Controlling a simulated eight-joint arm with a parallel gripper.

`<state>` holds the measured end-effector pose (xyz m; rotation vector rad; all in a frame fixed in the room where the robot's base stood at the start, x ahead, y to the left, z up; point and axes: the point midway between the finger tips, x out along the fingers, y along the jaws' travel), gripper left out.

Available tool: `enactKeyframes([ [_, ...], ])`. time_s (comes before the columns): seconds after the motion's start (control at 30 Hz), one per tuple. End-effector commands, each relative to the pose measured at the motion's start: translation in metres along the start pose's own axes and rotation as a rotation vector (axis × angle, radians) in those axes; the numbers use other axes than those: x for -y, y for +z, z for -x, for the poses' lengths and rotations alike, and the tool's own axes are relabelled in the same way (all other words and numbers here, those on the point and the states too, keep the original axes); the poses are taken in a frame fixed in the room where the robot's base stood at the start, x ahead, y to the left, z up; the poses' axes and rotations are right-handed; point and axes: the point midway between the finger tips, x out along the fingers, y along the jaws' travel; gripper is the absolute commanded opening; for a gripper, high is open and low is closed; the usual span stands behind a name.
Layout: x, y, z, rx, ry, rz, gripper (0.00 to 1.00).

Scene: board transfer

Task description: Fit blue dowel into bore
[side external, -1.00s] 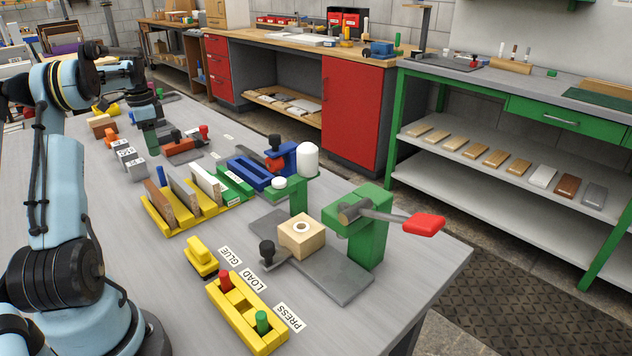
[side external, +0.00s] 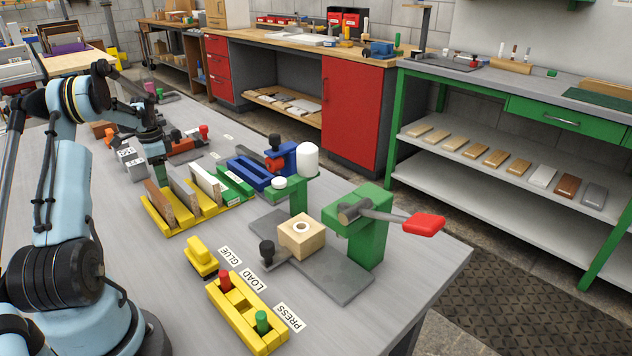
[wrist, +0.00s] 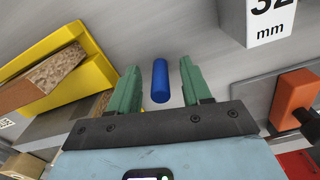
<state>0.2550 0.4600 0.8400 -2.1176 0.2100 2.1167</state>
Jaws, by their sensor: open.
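The blue dowel (wrist: 160,82) shows in the wrist view between the two green fingers of my gripper (wrist: 159,70). Bare gaps show on both sides of it. My gripper is open, and I cannot tell its height over the dowel. In the side view my gripper (side external: 156,158) is low behind the yellow rack and hides the dowel.
The yellow rack (side external: 175,228) with upright boards stands close to my gripper; its edge shows in the wrist view (wrist: 95,60). A grey 32 mm block (wrist: 258,22) and an orange fixture (wrist: 292,95) are on the other side.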

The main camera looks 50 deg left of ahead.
Motion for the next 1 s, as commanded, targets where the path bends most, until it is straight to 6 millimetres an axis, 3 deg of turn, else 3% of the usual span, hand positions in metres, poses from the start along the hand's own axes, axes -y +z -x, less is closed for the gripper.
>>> enactKeyframes([
  [0.07,0.000,0.000,0.000,0.000,0.000,0.000,0.48],
  [0.4,0.000,0.000,0.001,0.000,0.000,0.000,0.00],
  [0.77,0.000,0.000,0.003,0.000,0.000,0.000,0.00],
  [1.0,0.000,0.000,0.026,0.000,0.000,0.000,0.00],
])
